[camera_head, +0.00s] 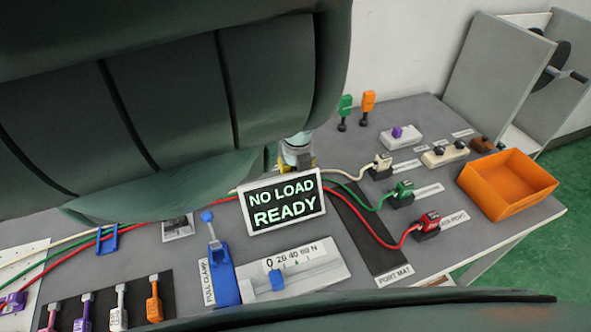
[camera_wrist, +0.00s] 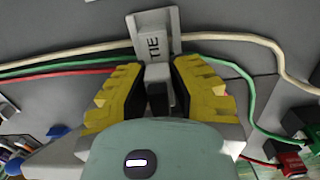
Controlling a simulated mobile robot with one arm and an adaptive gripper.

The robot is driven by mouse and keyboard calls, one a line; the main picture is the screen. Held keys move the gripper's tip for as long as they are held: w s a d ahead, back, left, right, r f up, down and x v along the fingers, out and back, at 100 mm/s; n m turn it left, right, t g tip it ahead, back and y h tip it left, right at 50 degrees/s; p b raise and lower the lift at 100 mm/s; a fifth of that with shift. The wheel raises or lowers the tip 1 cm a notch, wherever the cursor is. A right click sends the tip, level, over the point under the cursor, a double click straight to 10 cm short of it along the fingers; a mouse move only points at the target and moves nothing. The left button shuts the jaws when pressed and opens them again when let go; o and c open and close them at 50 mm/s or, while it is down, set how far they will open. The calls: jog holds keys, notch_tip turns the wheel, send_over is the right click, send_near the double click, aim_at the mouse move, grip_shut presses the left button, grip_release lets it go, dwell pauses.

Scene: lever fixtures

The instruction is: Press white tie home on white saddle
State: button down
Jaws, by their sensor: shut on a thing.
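In the wrist view, my gripper (camera_wrist: 158,78) has its yellow fingers closed on the pale white-grey tie (camera_wrist: 156,72). A pale upright part lettered TIE (camera_wrist: 153,46) stands just beyond the fingertips, at the cables. I cannot tell a separate white saddle from it, or whether the tie is seated. White (camera_wrist: 85,47), green (camera_wrist: 75,63) and red (camera_wrist: 70,74) cables run to this spot and continue to the right. In the head view, my gripper (camera_head: 297,163) shows only in part behind the display sign; the tie and saddle are hidden there.
The NO LOAD READY sign (camera_head: 283,203) stands before my gripper. A blue pull clamp (camera_head: 222,275) with a scale is in front. White (camera_head: 382,163), green (camera_head: 403,190) and red (camera_head: 430,220) plugs sit right. A blue cable clip (camera_head: 107,240) is left; an orange bin (camera_head: 508,183) is far right.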

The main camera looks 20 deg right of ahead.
jog(key=shift+w+f, duration=0.4)
jog(key=shift+f, duration=0.15)
jog(key=shift+c, duration=1.3)
grip_release()
jog(key=shift+f, duration=0.15)
jog(key=shift+s+r+p, duration=0.15)
jog(key=shift+r+p, duration=0.4)
jog(key=shift+r, duration=0.05)
jog(key=shift+s+r+p, duration=0.15)
jog(key=shift+r+p, duration=0.4)
jog(key=shift+r, duration=0.05)
jog(key=shift+r+p, duration=2.15)
jog(key=shift+r, duration=0.45)
jog(key=shift+s, duration=0.1)
